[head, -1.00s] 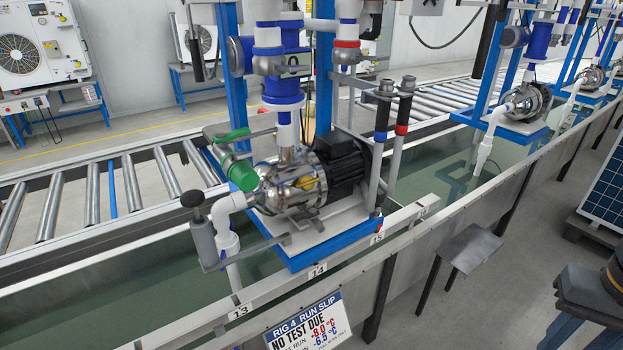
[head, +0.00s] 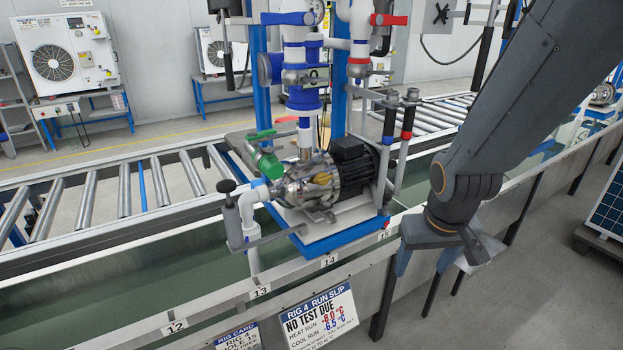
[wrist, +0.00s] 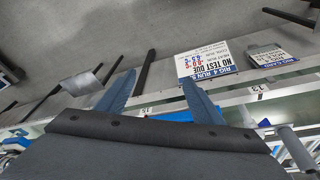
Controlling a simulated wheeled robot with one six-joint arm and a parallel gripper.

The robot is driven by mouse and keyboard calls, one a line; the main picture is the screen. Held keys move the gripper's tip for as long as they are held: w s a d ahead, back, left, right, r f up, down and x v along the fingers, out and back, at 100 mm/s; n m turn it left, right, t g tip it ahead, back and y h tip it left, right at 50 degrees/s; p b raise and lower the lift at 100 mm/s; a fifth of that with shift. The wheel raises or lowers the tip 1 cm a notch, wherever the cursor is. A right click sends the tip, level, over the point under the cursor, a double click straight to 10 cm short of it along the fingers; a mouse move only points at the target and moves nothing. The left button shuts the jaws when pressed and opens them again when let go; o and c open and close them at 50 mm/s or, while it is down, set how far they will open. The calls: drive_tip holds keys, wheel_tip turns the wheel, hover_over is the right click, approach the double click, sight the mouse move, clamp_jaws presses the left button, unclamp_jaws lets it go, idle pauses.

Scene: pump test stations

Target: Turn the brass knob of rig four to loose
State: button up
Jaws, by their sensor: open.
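Rig four's pump (head: 318,185) is a shiny steel body with a black motor on a blue-edged platform over the water trough. A small brass-yellow part (head: 322,179) shows on its near side; it looks like the brass knob, but its setting is too small to read. My gripper (head: 425,268) hangs to the right of the pump, apart from it, beside the trough's front rail. In the wrist view its two blue-grey fingers (wrist: 158,82) are spread with nothing between them. The pump and knob are not clearly seen in the wrist view.
A rig 4 run slip (head: 320,315) reading "NO TEST DUE" and a rig card (head: 238,338) hang on the front rail (head: 210,313).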

drive_tip(key=w+a+r+n+t+y+p, duration=0.1)
drive_tip(key=w+a+r+n+t+p, duration=0.15)
drive_tip(key=w, duration=0.65)
drive_tip(key=n+t+y+p, duration=0.3)
drive_tip(key=t+y, duration=0.3)
drive_tip(key=y, duration=0.1)
approach(325, 179)
drive_tip(key=shift+p+x, duration=0.7)
drive_tip(key=shift+x, duration=3.65)
drive_tip(key=c, duration=1)
drive_tip(key=shift+n, duration=0.25)
drive_tip(key=shift+c, duration=0.2)
